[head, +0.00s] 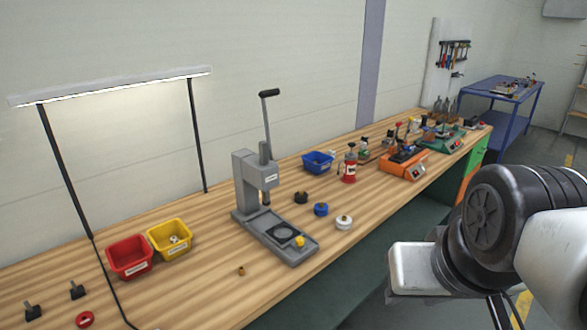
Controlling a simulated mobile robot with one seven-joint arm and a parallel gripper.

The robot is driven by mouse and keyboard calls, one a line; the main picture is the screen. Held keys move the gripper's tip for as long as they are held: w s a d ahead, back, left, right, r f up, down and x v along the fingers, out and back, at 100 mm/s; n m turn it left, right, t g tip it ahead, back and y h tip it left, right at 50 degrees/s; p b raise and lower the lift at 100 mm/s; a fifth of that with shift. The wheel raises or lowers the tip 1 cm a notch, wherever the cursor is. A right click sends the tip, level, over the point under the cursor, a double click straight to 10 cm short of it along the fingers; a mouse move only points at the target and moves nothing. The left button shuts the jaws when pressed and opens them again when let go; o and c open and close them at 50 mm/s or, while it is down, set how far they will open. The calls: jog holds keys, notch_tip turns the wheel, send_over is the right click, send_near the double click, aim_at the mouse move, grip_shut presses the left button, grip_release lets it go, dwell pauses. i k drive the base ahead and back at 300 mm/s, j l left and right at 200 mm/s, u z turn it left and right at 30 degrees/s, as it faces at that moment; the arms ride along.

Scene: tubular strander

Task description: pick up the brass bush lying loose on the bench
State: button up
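A small brass-coloured bush (241,271) lies loose on the wooden bench (195,285), near the front edge and left of the grey arbor press (255,200). It stands apart from other things, with clear bench around it. Part of my arm shows at the right of the head view, in front of the bench and well away from the bush. My gripper's fingers are not in view.
A red bin (130,257) and a yellow bin (170,238) stand behind and left of the bush. A thin black cable (108,285) runs down left of it. Black, blue (321,209) and white round parts lie right of the press. A lamp (110,87) spans above.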

aim_at(241, 270)
jog(key=i+u, duration=0.1)
jog(key=u, duration=1.35)
jog(key=i+l, duration=0.4)
jog(key=i+l+u, duration=0.1)
jog(key=i+l, duration=0.25)
jog(key=l, duration=0.2)
